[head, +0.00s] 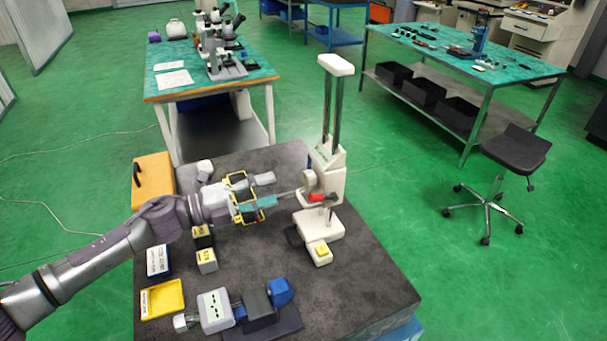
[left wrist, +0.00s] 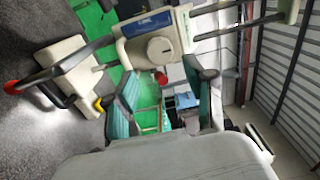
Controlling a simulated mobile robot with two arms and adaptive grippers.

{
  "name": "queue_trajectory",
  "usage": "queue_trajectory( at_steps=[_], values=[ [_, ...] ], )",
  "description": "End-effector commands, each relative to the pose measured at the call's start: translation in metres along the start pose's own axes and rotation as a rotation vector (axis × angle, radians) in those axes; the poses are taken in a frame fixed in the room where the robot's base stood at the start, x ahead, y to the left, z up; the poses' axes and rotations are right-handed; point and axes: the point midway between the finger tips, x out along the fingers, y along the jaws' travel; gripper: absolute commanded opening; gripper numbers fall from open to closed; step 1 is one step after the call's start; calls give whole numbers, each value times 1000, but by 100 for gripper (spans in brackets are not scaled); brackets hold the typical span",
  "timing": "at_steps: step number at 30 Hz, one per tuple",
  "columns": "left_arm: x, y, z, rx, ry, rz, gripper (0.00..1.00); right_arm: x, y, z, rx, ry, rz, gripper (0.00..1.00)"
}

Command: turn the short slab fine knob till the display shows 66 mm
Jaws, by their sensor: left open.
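A cream height gauge (head: 330,180) with a tall twin-rod column stands on the dark stone plate. In the left wrist view its head carries a white face with a blue strip (left wrist: 150,23); no reading is legible. A round cream knob (left wrist: 160,48) sits on that face, and it also shows in the head view (head: 309,181). Which knob is the short slab one, I cannot tell. A red-ended lever (head: 316,197) stands below it. My left gripper (head: 272,191) is open, left of the gauge head; its fingers (left wrist: 160,105) point towards the knob, apparently apart from it. My right gripper is out of view.
The stone plate (head: 370,285) also bears a yellow tray (head: 162,299), small labelled blocks (head: 206,260), and a grey-and-blue device (head: 258,305) at the front. An orange case (head: 153,180) stands at the left. The plate right of the gauge is clear.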

Motion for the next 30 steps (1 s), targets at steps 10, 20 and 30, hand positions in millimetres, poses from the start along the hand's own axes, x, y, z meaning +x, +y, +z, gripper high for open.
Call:
queue_trajectory(
  at_steps=[10, 20, 30],
  values=[
    [67, -2, 0, 0, 1, -1, 54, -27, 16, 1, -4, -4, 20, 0],
    [83, 0, 0, 1, -1, 1, 54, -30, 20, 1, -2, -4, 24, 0],
    [83, 0, 0, 0, -1, 0, 26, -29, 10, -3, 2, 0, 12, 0]
  ],
)
